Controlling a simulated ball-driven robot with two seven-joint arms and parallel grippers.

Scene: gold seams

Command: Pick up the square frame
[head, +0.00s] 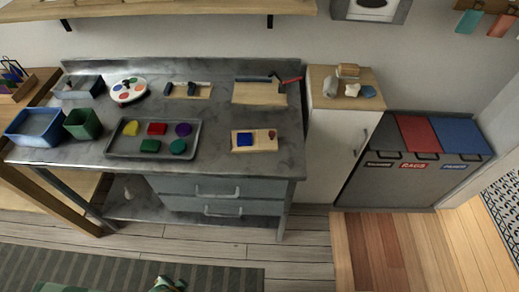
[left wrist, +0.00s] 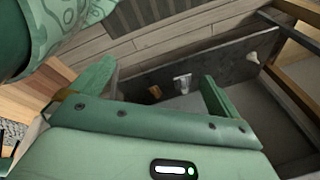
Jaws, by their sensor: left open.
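No thing is plainly a square frame. I cannot tell whether the blue piece is a frame or solid. My left gripper (left wrist: 157,92) is open in the left wrist view, its two green fingers apart with nothing between them. It is away from the bench top. A green part of mine shows at the bottom of the head view. My right gripper is not in view.
A dark tray (head: 110,152) of coloured shapes lies left of the board. A blue bin (head: 37,130) and green bin (head: 83,125) stand at the left. Behind is a wooden board (head: 260,95) with a red-handled tool. Drawer handles (head: 222,193) project below. The floor ahead is clear.

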